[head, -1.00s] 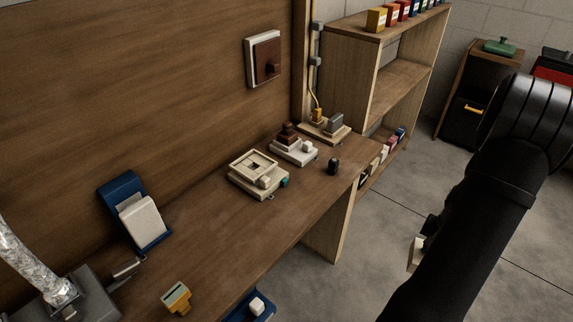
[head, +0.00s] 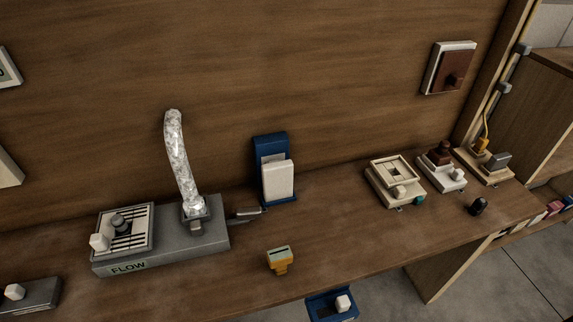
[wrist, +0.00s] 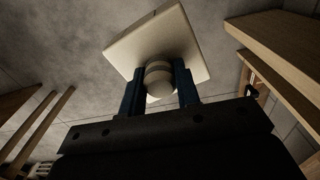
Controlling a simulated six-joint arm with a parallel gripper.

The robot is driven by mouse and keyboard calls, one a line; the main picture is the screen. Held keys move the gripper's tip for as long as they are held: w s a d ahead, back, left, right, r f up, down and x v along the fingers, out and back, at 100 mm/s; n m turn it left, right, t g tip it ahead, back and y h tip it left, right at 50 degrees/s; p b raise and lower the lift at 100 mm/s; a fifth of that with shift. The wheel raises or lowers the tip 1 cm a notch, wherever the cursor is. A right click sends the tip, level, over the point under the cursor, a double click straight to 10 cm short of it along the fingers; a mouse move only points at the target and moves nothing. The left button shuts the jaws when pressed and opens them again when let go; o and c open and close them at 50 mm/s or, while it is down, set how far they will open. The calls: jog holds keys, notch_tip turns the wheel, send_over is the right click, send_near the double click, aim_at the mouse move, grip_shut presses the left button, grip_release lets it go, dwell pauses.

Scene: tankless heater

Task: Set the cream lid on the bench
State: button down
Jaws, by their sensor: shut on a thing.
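In the wrist view, my gripper (wrist: 160,92) is shut on the round knob of the cream lid (wrist: 160,42). The lid is a flat square plate, held out beyond the fingers with the grey floor behind it, clear of any surface. My gripper and the lid are not in the head view now. The wooden bench (head: 350,235) runs along the wooden wall in the head view, with a bare stretch in its middle.
A grey FLOW unit (head: 165,250) with a silvery hose stands on the bench at left. Shelf boards (wrist: 275,60) show right of the lid.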

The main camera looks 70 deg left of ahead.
jog(key=w+a+r+m, duration=0.2)
jog(key=w+r, duration=0.4)
jog(key=r, duration=0.5)
jog(key=s+a+r, duration=0.1)
jog(key=a+r, duration=0.4)
jog(key=a, duration=0.4)
jog(key=s+a+r+n, duration=0.1)
jog(key=s+a+n, duration=0.7)
jog(key=s+a, duration=1.6)
jog(key=s+a+n, duration=0.3)
jog(key=s+a, duration=0.3)
jog(key=s, duration=0.2)
jog(key=shift+s+a+r, duration=0.2)
jog(key=shift+s+a, duration=0.05)
jog(key=shift+s, duration=0.15)
jog(key=shift+f, duration=3)
